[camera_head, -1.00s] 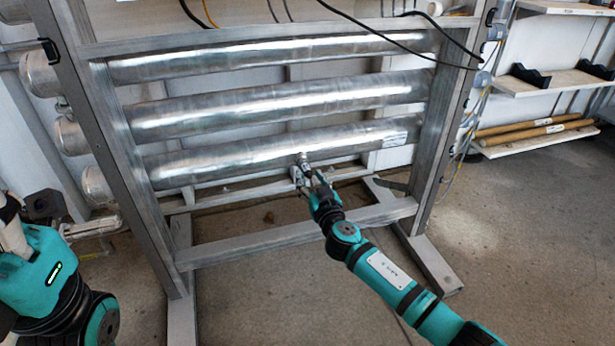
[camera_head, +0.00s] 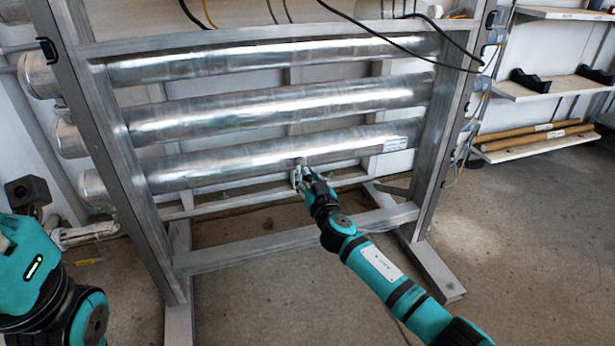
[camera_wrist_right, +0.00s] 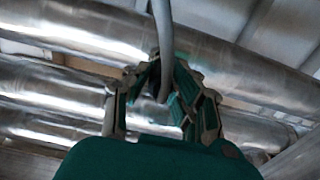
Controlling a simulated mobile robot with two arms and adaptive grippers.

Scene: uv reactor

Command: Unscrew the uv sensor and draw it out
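The reactor is a metal frame (camera_head: 200,262) holding several horizontal silver tubes. At the underside of the lowest tube (camera_head: 230,165), a small grey fitting (camera_head: 301,161) shows just above my right gripper (camera_head: 301,178); I take it for the uv sensor, mostly hidden by the gripper. In the right wrist view, a grey cable-like strand (camera_wrist_right: 163,30) runs from the top edge down between the fingers of my right gripper (camera_wrist_right: 166,68). The fingertips are close around it, but firm contact is not clear.
Black cables (camera_head: 400,45) hang across the upper frame. Shelves (camera_head: 540,88) stand at the right. The frame's feet (camera_head: 436,270) reach forward on the floor, which is open at the right.

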